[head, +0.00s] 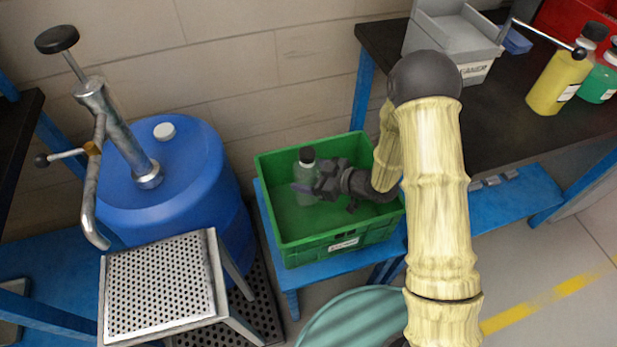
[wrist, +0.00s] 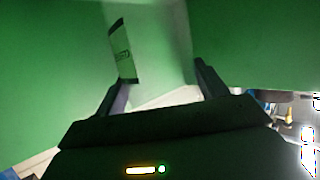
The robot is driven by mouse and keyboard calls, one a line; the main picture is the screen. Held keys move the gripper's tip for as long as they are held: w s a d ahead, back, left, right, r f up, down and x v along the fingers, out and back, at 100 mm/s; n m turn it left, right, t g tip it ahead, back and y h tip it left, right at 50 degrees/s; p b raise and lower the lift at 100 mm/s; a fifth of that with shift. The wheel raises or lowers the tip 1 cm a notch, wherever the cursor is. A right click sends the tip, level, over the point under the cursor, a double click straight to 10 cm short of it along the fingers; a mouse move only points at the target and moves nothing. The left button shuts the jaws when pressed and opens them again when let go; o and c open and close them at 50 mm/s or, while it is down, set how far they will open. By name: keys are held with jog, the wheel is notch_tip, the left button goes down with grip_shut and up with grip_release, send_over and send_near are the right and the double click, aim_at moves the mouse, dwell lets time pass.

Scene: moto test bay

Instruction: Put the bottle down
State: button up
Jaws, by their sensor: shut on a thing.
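The bottle (head: 306,168) is clear with a dark cap. It stands about upright inside the green crate (head: 331,246), near its back left. My gripper (head: 308,187) reaches into the crate from the right and is shut on the bottle. In the wrist view the pale, see-through bottle (wrist: 160,45) is between the two fingers of my gripper (wrist: 158,85), with its label (wrist: 123,52) at the left. I cannot tell whether its base touches the crate floor.
The crate rests on a blue stand (head: 292,299); its visible floor is otherwise clear. A blue drum (head: 185,200) with a pump and a perforated metal step (head: 160,285) are to the left. A dark bench (head: 515,125) at right holds a grey bin (head: 455,35) and yellow bottle (head: 560,82).

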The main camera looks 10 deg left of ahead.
jog(key=shift+f, duration=0.35)
jog(key=shift+f, duration=0.15)
jog(key=o, duration=0.9)
jog(key=shift+o, duration=0.2)
jog(key=shift+r, duration=0.2)
jog(key=p+v, duration=0.1)
jog(key=v, duration=0.6)
jog(key=shift+d, duration=0.2)
jog(key=shift+r, duration=0.1)
